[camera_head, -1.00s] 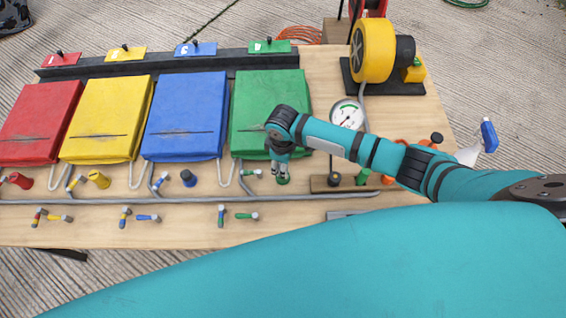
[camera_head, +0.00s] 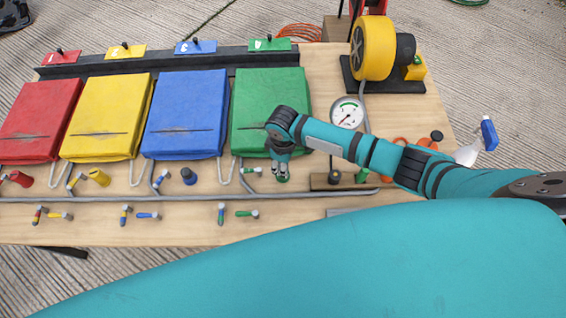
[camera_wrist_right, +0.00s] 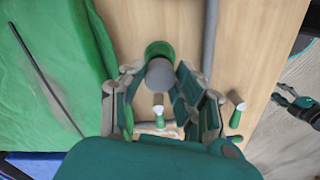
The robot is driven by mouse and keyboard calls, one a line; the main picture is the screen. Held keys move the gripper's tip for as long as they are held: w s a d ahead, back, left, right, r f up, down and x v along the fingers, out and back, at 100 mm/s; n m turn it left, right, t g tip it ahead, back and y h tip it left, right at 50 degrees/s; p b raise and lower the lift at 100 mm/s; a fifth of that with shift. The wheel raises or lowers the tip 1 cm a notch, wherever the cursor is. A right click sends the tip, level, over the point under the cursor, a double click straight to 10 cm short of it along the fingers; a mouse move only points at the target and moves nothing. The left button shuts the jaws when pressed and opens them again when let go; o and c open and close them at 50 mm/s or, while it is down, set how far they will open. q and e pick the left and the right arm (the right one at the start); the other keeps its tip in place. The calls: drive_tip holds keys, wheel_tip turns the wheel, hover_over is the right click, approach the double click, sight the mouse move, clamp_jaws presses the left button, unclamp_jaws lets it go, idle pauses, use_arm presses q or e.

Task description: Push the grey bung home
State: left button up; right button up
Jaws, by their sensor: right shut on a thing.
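The grey bung (camera_wrist_right: 160,74) shows in the right wrist view between the fingers of my right gripper (camera_wrist_right: 158,82). It overlaps the mouth of a green socket (camera_wrist_right: 159,48), and I cannot tell how deep it sits. In the head view my right gripper (camera_head: 281,167) points down just in front of the green bag, shut on the bung, with the green socket (camera_head: 282,179) under its fingertips. The fingers hide most of the bung there. My left gripper (camera_wrist_right: 280,95) shows small at the right of the wrist view, open and apart from the table.
A green bag (camera_head: 270,90) lies behind the gripper, with blue (camera_head: 188,105), yellow (camera_head: 112,105) and red (camera_head: 40,110) bags to its left. A grey pipe (camera_head: 120,201) and small valves line the front. A gauge (camera_head: 347,112) and yellow blower (camera_head: 371,50) stand right.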

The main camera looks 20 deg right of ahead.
drive_tip(key=shift+f, duration=0.25)
idle(0.4)
drive_tip(key=shift+f, duration=0.25)
drive_tip(key=shift+p, duration=0.3)
idle(0.4)
drive_tip(key=shift+f, duration=0.2)
